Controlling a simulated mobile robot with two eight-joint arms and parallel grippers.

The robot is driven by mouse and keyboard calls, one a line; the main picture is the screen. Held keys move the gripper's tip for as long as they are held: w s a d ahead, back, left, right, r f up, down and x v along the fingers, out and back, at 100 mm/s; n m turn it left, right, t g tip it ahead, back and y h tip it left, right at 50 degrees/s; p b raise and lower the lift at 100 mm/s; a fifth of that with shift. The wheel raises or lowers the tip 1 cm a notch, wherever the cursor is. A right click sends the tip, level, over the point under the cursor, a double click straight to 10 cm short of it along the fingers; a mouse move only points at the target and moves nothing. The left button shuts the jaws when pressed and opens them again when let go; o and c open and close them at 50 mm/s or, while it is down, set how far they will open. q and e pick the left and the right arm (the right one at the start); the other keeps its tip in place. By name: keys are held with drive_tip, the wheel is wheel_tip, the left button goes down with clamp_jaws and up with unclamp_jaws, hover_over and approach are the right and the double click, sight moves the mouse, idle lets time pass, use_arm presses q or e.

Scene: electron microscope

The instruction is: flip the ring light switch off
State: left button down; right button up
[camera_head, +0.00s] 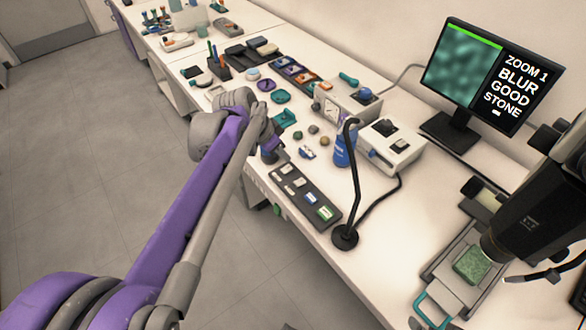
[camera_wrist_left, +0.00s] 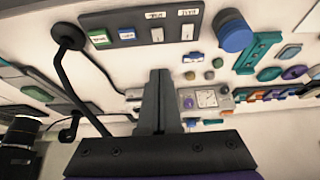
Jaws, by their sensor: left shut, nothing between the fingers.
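My left gripper (camera_head: 270,154) is shut and empty at the front edge of the bench, left of the black strip (camera_head: 281,186) of small labelled pieces. In the left wrist view its fingers (camera_wrist_left: 160,78) are together and point into the bench scene. A white box (camera_head: 402,158) with a blue knob and a dark part on top stands behind the strip, apart from the gripper. A gauge box (camera_head: 330,106) with a blue knob stands left of it; it also shows in the left wrist view (camera_wrist_left: 208,99). My right gripper is not visible.
A dark microscope (camera_head: 535,205) with a green sample (camera_head: 470,265) is at right. The monitor (camera_head: 492,75) stands behind. Bare bench lies around the lamp.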

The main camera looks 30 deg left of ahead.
use_arm(q)
drive_tip(key=shift+s+r, duration=0.1)
drive_tip(key=shift+s, duration=0.05)
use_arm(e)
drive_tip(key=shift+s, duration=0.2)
use_arm(q)
drive_tip(key=b, duration=0.1)
hover_over(295, 183)
wheel_tip(295, 183, down, 8)
drive_tip(key=shift+f, duration=0.2)
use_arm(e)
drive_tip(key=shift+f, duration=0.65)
use_arm(q)
wheel_tip(295, 183, down, 3)
drive_tip(key=shift+s+a+f+b, duration=0.1)
drive_tip(key=shift+s+f+b, duration=0.1)
drive_tip(key=shift+b, duration=0.1)
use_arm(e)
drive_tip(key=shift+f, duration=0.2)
use_arm(q)
drive_tip(key=shift+s+f, duration=0.15)
drive_tip(key=shift+f, duration=0.35)
